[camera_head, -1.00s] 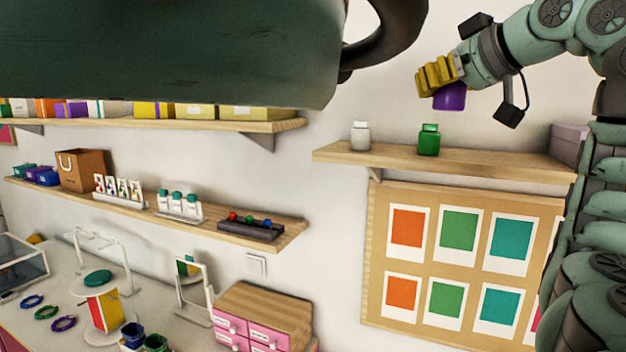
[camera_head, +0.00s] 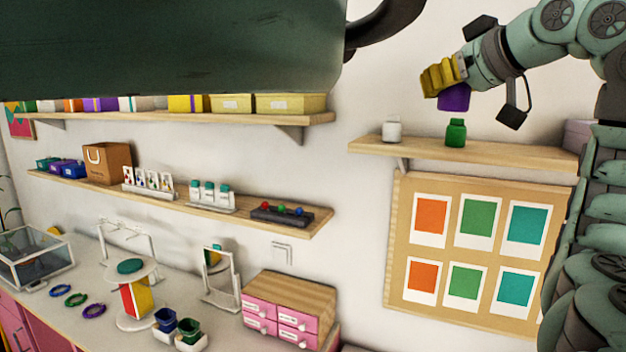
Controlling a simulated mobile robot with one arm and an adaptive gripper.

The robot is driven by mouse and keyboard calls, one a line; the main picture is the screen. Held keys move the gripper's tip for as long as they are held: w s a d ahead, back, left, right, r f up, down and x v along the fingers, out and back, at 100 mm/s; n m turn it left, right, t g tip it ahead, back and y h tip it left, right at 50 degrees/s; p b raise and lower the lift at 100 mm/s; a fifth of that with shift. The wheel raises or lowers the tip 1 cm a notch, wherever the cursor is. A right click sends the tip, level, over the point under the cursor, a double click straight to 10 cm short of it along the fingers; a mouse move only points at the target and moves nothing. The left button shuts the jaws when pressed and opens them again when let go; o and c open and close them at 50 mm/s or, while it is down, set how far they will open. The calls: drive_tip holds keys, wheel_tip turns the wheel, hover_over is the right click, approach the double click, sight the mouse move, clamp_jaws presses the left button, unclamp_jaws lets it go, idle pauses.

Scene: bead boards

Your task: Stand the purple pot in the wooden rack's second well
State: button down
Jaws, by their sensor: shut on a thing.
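My gripper (camera_head: 444,80) is at the upper right, its yellow fingers shut on the purple pot (camera_head: 455,98). The pot shows below the fingers, held in the air above the short right shelf; its upper part is hidden by them. A green jar (camera_head: 455,133) stands on that shelf just below the pot, with a gap between them. I cannot make out a wooden rack with wells for certain. A blue pot (camera_head: 165,320) and a green pot (camera_head: 189,331) stand in small whitish holders on the counter at the bottom.
A white jar (camera_head: 392,131) stands on the right shelf (camera_head: 500,153). Pink drawers (camera_head: 285,318) and a round stand (camera_head: 131,267) occupy the counter (camera_head: 100,325). A long shelf (camera_head: 215,213) carries bottles and a dark bead tray (camera_head: 284,216). My dark body part blocks the upper left.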

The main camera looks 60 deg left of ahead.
drive_tip(key=shift+w+f, duration=0.5)
drive_tip(key=shift+w, duration=0.1)
drive_tip(key=w+d+f+m+t+h, duration=0.1)
drive_tip(key=w+d+f+m+t, duration=0.25)
drive_tip(key=w+f, duration=0.6)
drive_tip(key=w+d+f+m+t+h, duration=0.3)
drive_tip(key=d+f+m+t+h, duration=0.1)
drive_tip(key=d+f, duration=0.6)
drive_tip(key=w+d+f+m+t+h, duration=0.3)
drive_tip(key=w+d+f+m, duration=0.15)
drive_tip(key=d+f, duration=0.5)
drive_tip(key=s+d+f+m+t+h, duration=0.1)
drive_tip(key=s+d+f+m+h, duration=0.15)
drive_tip(key=d+f, duration=0.3)
drive_tip(key=s+d+f+m+h, duration=0.2)
drive_tip(key=s+d+f+h, duration=0.15)
drive_tip(key=d, duration=0.25)
wheel_tip(320, 180, up, 14)
drive_tip(key=p, duration=1.4)
drive_tip(key=s+f, duration=0.2)
drive_tip(key=s, duration=0.6)
drive_tip(key=shift+d+f+y, duration=0.15)
drive_tip(key=shift+f+y, duration=0.15)
drive_tip(key=shift+f, duration=0.1)
drive_tip(key=shift+t, duration=0.25)
